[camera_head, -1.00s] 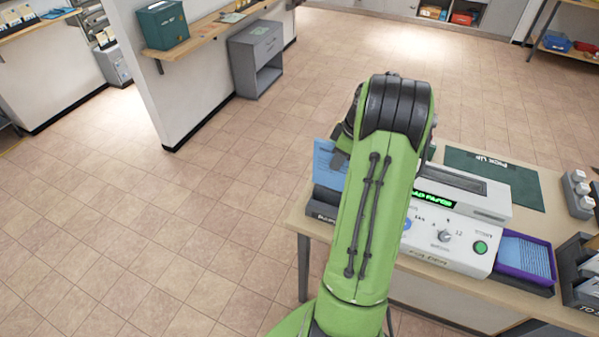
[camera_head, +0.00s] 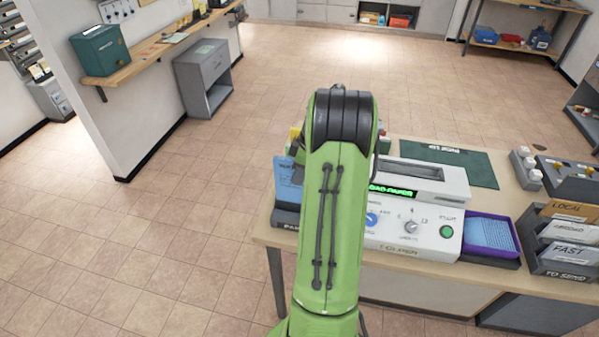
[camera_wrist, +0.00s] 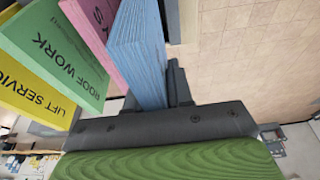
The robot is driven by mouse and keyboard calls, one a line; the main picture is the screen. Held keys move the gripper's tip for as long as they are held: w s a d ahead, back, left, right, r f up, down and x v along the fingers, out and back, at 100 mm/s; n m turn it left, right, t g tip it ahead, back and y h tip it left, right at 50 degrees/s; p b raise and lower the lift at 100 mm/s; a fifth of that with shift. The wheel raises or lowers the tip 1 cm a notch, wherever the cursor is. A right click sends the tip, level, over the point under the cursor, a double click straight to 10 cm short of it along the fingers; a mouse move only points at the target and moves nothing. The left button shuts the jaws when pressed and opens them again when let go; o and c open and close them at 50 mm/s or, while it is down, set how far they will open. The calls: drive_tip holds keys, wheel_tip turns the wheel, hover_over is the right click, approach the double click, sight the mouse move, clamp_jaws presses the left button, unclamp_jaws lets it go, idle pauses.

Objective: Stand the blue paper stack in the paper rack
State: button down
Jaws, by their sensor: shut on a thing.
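The blue paper stack (camera_wrist: 138,55) stands on edge between the fingers of my gripper (camera_wrist: 165,75) in the wrist view. My gripper is shut on it; one finger is largely hidden. In the head view a blue sheet face (camera_head: 288,183) shows upright just left of my green arm, above the dark paper rack (camera_head: 285,217) at the table's left end. My arm hides the gripper and most of the rack there. I cannot tell whether the stack's lower edge touches the rack. Pink (camera_wrist: 95,30), green (camera_wrist: 55,50) and yellow (camera_wrist: 30,95) labelled stacks stand beside the blue one.
A white folder machine (camera_head: 415,215) stands right of my arm on the table. A purple tray (camera_head: 512,240) with blue sheets and a dark rack labelled LOCAL, ABROAD and FAST (camera_head: 560,230) lie further right. The tiled floor (camera_head: 150,240) left of the table is clear.

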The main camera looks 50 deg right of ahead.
sight(297, 201)
drive_tip(key=shift+f, duration=0.25)
drive_tip(key=shift+f+b, duration=1.8)
drive_tip(key=shift+f, duration=0.25)
wheel_tip(297, 201, down, 5)
drive_tip(key=b, duration=0.4)
drive_tip(key=c, duration=0.9)
unclamp_jaws()
drive_tip(key=shift+r, duration=0.25)
wheel_tip(297, 201, up, 7)
drive_tip(key=p, duration=0.5)
drive_tip(key=shift+p, duration=0.3)
